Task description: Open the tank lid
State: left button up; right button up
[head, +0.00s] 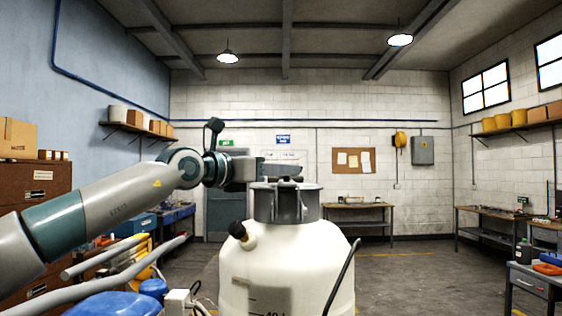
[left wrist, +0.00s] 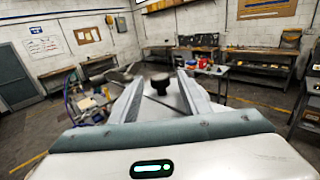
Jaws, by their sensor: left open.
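The white tank (head: 285,262) stands upright in the middle of the head view. Its grey ribbed lid (head: 286,204) sits on the neck and looks closed. My left gripper (head: 284,173) reaches in from the left, just above the lid's top. In the left wrist view the jaws of the left gripper (left wrist: 160,92) are apart. A dark round knob-like piece (left wrist: 160,82) shows between them, and I cannot tell whether it is part of the lid. Whether the fingers touch the lid is not clear. My right gripper is not in view.
A black-capped angled spout (head: 240,232) sticks out at the tank's left shoulder. A black hose (head: 343,275) runs down its right side. Blue and yellow machine parts (head: 115,303) lie at lower left. Workbenches line the walls; the floor at right is open.

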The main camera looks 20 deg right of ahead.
pick_arm(q)
jog(key=shift+w+d, duration=0.2)
jog(key=shift+d, duration=0.1)
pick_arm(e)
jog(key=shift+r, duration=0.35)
pick_arm(q)
grip_shut()
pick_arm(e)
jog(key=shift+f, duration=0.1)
